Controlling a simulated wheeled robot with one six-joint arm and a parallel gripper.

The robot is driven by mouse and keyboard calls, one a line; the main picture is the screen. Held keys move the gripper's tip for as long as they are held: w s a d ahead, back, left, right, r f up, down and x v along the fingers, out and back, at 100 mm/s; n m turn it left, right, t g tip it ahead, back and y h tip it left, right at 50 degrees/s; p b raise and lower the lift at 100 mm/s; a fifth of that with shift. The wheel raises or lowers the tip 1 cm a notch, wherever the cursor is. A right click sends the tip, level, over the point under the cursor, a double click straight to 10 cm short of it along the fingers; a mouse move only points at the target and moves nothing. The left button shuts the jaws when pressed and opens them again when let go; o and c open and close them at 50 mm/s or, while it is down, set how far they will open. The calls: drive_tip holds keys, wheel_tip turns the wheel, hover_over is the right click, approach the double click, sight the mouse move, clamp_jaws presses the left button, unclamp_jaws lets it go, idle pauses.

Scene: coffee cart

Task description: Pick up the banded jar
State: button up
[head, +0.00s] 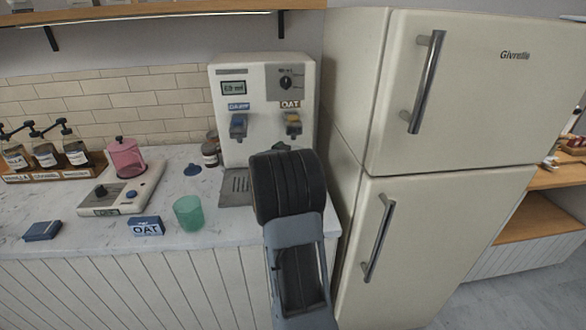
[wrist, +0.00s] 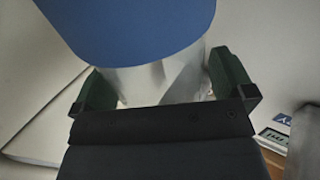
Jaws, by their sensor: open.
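My gripper shows at the far end of my arm, near the dispenser. In the head view, only a dark bit of its end (head: 281,147) shows above my wrist. In the wrist view, its two green fingers (wrist: 162,78) stand apart, with a pale grey, partly see-through body (wrist: 155,82) between them. A large blue round part (wrist: 135,28) covers that body's upper part in the picture. I cannot tell whether this is the banded jar; my arm hides that spot in the head view. A small dark jar with a pale label band (head: 210,154) stands left of the dispenser.
The dispenser (head: 222,72) stands behind my gripper, beside a tall fridge (head: 440,90).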

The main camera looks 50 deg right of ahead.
drive_tip(key=shift+c, duration=0.4)
drive_tip(key=c, duration=1.5)
